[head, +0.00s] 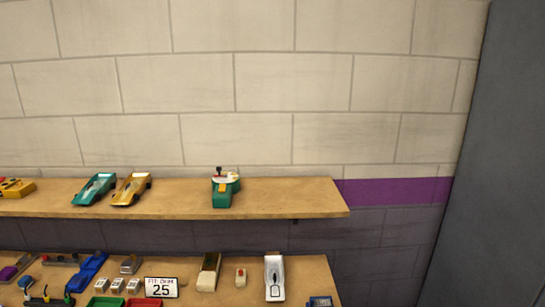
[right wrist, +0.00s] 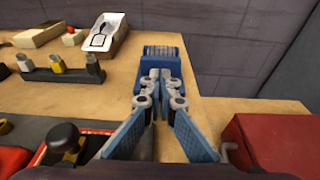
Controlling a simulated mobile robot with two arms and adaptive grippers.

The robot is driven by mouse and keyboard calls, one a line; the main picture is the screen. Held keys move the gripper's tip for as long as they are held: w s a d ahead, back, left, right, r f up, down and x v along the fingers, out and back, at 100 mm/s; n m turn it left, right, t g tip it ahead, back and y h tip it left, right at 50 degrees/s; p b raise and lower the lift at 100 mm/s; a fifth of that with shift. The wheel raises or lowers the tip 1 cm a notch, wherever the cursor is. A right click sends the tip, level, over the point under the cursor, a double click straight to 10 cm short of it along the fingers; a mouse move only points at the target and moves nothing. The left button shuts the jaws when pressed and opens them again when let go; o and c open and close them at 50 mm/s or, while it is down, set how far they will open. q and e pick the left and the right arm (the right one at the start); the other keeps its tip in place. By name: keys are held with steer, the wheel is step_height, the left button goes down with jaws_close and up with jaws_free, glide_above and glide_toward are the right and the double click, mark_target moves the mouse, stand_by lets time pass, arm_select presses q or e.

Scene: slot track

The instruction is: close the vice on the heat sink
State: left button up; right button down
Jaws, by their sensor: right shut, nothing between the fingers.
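A small blue block-like object, which looks like the vice (right wrist: 145,76), stands near the bench's right end in the right wrist view. A dark blue, finned-looking part (right wrist: 160,51) shows at its far side; I cannot tell whether this is the heat sink or part of the vice. My right gripper (right wrist: 161,80) is shut and empty, its grey fingertips in front of the blue block and hiding part of it. I cannot tell whether they touch it. In the head view a blue object (head: 320,301) shows at the bottom edge, cut off. My left gripper is not in view.
The wooden bench (right wrist: 215,115) has bare wood right of the gripper, before a red box (right wrist: 265,145). A holder with several small bottles (right wrist: 60,72) and a black knob (right wrist: 65,140) lie left. A white tray (right wrist: 103,38) is behind. Model cars stand on the upper shelf (head: 290,198).

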steer(key=shift+s+d+f+p, duration=0.2)
steer(key=shift+f+p, duration=0.05)
steer(key=shift+p, duration=0.1)
steer(key=shift+f+p+v, duration=0.2)
steer(key=shift+v, duration=1.2)
steer(key=shift+f+p+v, duration=0.2)
steer(key=shift+v, duration=1.25)
